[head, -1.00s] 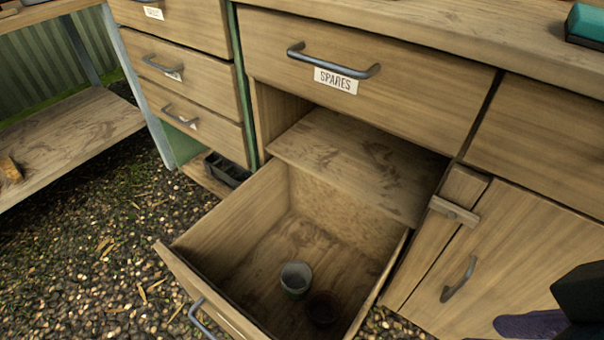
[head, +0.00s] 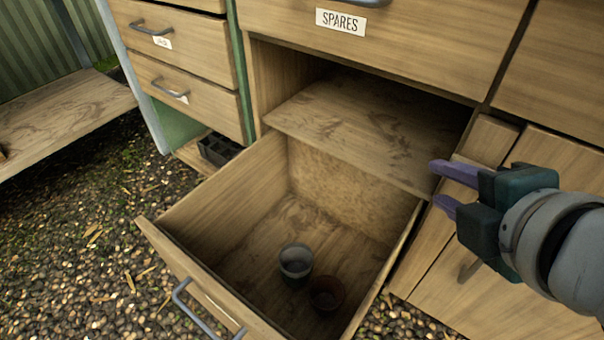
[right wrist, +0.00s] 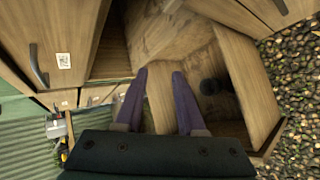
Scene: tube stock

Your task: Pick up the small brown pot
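The small brown pot (head: 326,294) stands in the open lower drawer (head: 222,275), near its front right corner. It is dark and in shadow. A grey pot (head: 296,262) stands right beside it, a little further back and left. My right gripper (head: 436,184) is in the air to the right of the drawer, above and apart from both pots. Its two purple fingers are apart and nothing is between them. In the right wrist view a dark pot shape (right wrist: 211,86) shows to the right of the fingers; I cannot tell which pot it is. My left gripper is not in view.
A shelf board (head: 365,125) lies above the drawer's back. The closed SPARES drawer (head: 420,40) is above it. A cupboard door (head: 520,260) is at the right. A black tray (head: 218,149) sits low at the left. The drawer floor around the pots is clear.

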